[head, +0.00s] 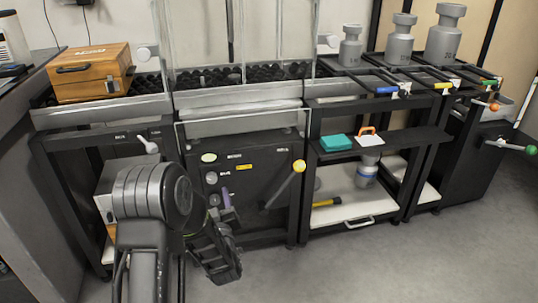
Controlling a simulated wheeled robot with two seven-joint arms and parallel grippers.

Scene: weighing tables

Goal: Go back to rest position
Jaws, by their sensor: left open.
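My left gripper (224,262) hangs low in front of the weighing machine in the head view, dark and pointing down. It is open, and I see nothing held in it. My left arm rises in front of it at the lower left and hides part of the machine's front. My right gripper does not show.
The black weighing machine (255,217) has a yellow-knobbed lever. To its right, a cart (445,135) bears several grey weights (398,47), with a teal box (336,142) on its shelf. A wooden box (90,72) stands left. The floor (400,262) at right is clear.

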